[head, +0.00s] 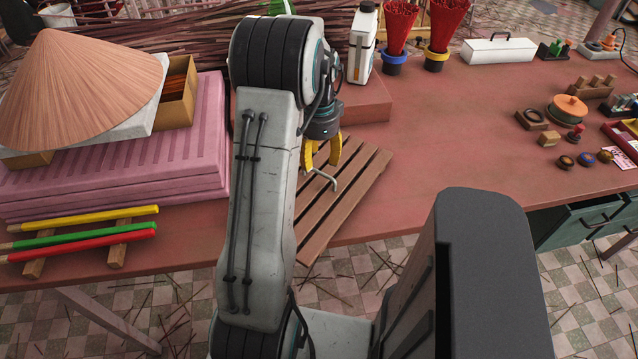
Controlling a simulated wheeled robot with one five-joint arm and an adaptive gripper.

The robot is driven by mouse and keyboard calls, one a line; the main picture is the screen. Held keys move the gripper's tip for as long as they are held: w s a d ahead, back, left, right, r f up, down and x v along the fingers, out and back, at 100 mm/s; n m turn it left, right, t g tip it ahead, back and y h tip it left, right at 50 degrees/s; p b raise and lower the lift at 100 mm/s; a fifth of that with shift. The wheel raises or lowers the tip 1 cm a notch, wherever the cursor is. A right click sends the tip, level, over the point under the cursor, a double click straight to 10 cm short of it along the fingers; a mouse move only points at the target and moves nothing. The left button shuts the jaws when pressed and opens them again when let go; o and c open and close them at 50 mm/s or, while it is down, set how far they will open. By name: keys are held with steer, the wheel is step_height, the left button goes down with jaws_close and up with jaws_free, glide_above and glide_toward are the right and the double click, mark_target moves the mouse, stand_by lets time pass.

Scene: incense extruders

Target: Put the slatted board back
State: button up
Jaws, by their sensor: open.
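The slatted board (350,196), brown with several parallel slats, lies at a slant on the reddish table in the head view. Its near end reaches past the table's front edge. My gripper (322,154), with yellow fingers, is open over the far left part of the board. A thin bent grey piece (334,184) shows just below the fingers; I cannot tell whether it belongs to the board. My arm hides the board's left side. I cannot tell whether the fingers touch the board.
Pink stacked slabs (190,160) bear a conical straw hat (75,90) at left, behind yellow, green and red sticks (80,240). A reddish block (365,103) stands behind the board, bearing a white bottle (362,45).

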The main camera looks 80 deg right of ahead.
mark_target(318, 172)
steer(key=shift+d+r+m, duration=0.15)
steer(key=shift+d+m, duration=0.1)
steer(key=shift+m, duration=0.35)
steer(key=shift+d+r+m, duration=0.15)
steer(key=shift+d+m, duration=0.05)
steer(key=shift+m, duration=0.4)
steer(key=m, duration=0.3)
steer(key=shift+m, duration=0.3)
steer(key=m, duration=0.3)
steer(key=shift+a+m, duration=0.1)
steer(key=shift+m, duration=0.3)
steer(key=shift+f, duration=0.4)
steer(key=shift+w+f+p, duration=0.2)
steer(key=shift+f+p, duration=0.4)
steer(key=shift+f, duration=2.65)
steer(key=shift+o, duration=0.3)
jaws_close()
steer(key=shift+r, duration=0.15)
